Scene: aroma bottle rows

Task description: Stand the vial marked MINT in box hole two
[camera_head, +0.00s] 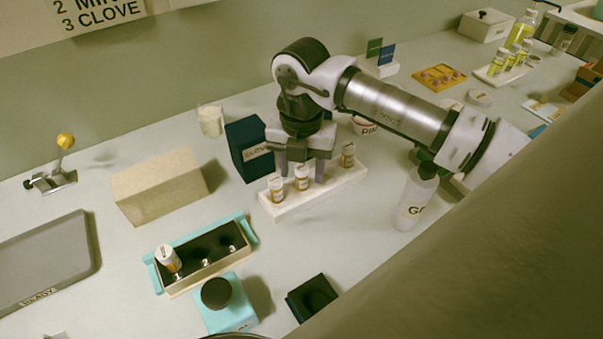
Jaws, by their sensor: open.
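The dark-topped box with teal ends (249,229) stands front left. A similar vial (168,259) stands upright in its left hole; the other two holes look empty.
A dark box (249,148) stands close behind my gripper, and a white bottle (415,200) right of the rack. A teal jar (228,308) and a black block (311,297) are in front. A beige block (160,187) stands left. A wall sign (95,15) reads "3 CLOVE".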

